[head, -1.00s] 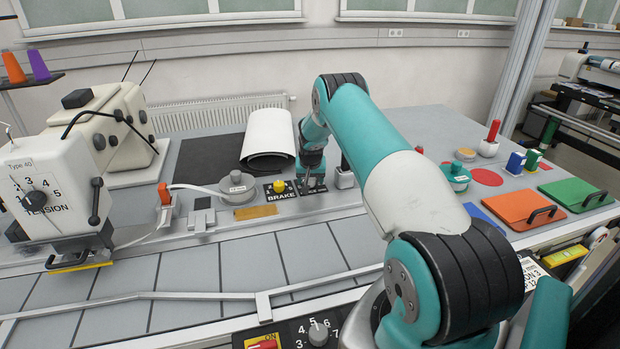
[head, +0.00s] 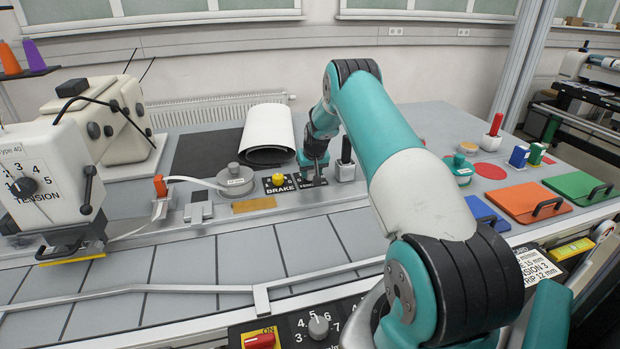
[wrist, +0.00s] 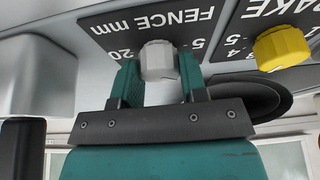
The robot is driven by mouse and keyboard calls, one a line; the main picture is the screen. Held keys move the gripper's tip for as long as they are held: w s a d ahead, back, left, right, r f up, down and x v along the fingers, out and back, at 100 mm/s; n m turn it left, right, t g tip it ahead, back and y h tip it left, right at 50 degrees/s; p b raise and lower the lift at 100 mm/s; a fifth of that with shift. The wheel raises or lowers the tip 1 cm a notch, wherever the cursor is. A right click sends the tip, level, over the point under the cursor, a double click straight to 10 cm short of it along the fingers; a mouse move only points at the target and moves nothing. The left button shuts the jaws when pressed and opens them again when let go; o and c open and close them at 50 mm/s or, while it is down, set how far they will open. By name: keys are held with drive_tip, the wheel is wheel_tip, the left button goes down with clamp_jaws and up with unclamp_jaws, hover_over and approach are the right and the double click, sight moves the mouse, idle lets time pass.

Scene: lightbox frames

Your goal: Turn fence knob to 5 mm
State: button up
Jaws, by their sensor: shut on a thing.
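The fence knob (wrist: 158,60) is pale grey and faceted. It sits on a black panel lettered "FENCE mm" (wrist: 150,22), which is upside down in the wrist view. My gripper (wrist: 160,78) is shut on the knob, one finger on each side. The numbers 20 and 5 show beside the knob, but I cannot make out its pointer or setting. In the head view my gripper (head: 314,164) is over the fence panel (head: 313,184) and hides the knob.
The yellow brake knob (head: 278,180) is close to the left of the fence panel. A dark upright handle on a pale block (head: 345,172) stands close to its right. A white roll (head: 267,135) lies behind. The grey tiled surface (head: 200,262) in front is mostly clear.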

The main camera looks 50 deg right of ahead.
drive_tip(key=n+b, duration=0.2)
drive_tip(key=n+y+b, duration=0.1)
drive_tip(key=n+b, duration=0.1)
drive_tip(key=shift+d+f+n+t+y, duration=0.1)
drive_tip(key=shift+f+n+t+y, duration=0.05)
drive_tip(key=shift+n+t+y, duration=0.2)
drive_tip(key=shift+r+n+y+b, duration=0.2)
drive_tip(key=shift+n+y+b, duration=0.55)
drive_tip(key=shift+n+b, duration=0.9)
drive_tip(key=shift+n, duration=0.4)
drive_tip(key=o, duration=0.9)
drive_tip(key=b+v, duration=0.1)
drive_tip(key=v, duration=1.6)
drive_tip(key=shift+r+b, duration=0.25)
drive_tip(key=shift+b, duration=0.1)
drive_tip(key=shift+w+d, duration=0.1)
drive_tip(key=shift+d, duration=0.05)
